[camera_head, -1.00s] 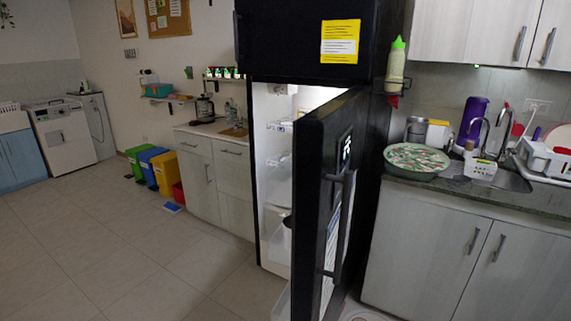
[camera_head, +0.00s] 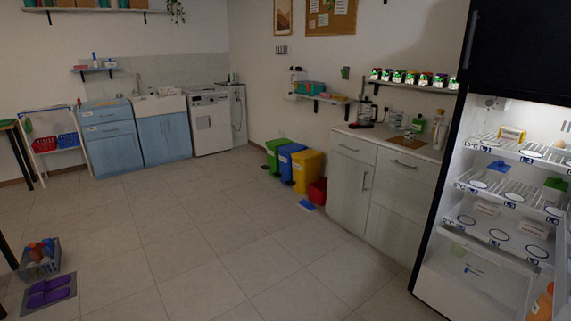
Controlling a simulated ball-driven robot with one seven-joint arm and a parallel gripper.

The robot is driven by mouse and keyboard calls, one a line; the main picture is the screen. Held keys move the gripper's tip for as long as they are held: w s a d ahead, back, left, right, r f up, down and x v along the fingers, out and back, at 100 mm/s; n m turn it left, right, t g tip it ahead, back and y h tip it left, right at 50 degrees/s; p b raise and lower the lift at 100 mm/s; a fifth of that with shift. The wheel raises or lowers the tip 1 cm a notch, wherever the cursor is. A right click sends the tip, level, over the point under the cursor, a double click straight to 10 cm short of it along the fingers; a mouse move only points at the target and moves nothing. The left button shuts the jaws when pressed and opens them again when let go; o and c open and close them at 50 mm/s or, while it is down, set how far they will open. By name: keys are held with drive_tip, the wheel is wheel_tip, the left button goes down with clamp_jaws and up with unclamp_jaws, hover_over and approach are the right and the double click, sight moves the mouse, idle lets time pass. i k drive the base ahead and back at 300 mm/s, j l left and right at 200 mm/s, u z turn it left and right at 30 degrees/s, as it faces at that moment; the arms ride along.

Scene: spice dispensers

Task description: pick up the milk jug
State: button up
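No milk jug can be made out for certain. The black fridge (camera_head: 453,130) stands at the right, and its lit white inside faces me with wire shelves (camera_head: 497,185) in view. A small yellow item (camera_head: 511,133) sits on the upper shelf. An orange object (camera_head: 543,302) shows low at the right edge, cut off by the frame. A clear drawer (camera_head: 470,268) is at the bottom of the fridge. The fridge door is out of view. My gripper is not in view.
A cabinet with a counter (camera_head: 390,146) stands left of the fridge. Green, blue and yellow bins (camera_head: 308,173) line the wall, with a red bin (camera_head: 317,190). A grey basket (camera_head: 38,259) and purple shoes (camera_head: 49,291) are on the floor at left. The middle floor is clear.

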sight(443, 123)
drive_tip(key=i+j+u, duration=0.4)
drive_tip(key=i+u, duration=0.4)
drive_tip(key=i, duration=0.15)
drive_tip(key=i+z, duration=0.45)
drive_tip(key=i+j+z, duration=0.25)
drive_tip(key=i+z, duration=0.2)
drive_tip(key=i, duration=0.15)
drive_tip(key=i+l+z, duration=0.15)
drive_tip(key=i+z, duration=1.15)
drive_tip(key=i, duration=0.15)
